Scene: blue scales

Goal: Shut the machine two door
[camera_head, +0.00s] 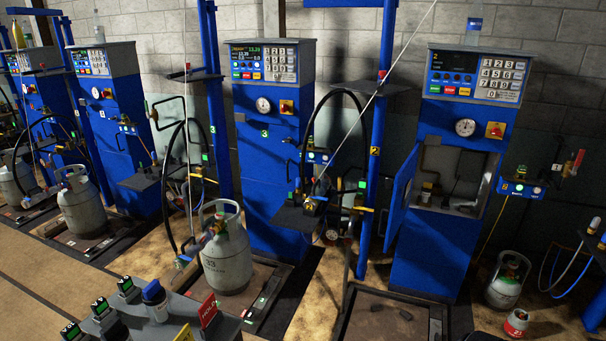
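Machine two (434,250) is the tall blue cabinet at right, with a grey keypad head (475,75), a round gauge and a yellow-red switch. A yellow "2" sign (375,151) is on the blue post to its left. Its door (402,192) is a blue panel that stands open, swung outward on the left side of the opening. The door's inner face and any handle are hard to make out. Neither of my grippers is in view.
A blue post (379,130) with a shelf, hose and thin pole stands left of the door. A low platform (385,318) lies in front of machine two. Small gas cylinders (504,285) stand at right. Machine three (270,170) and a large cylinder (227,258) are left.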

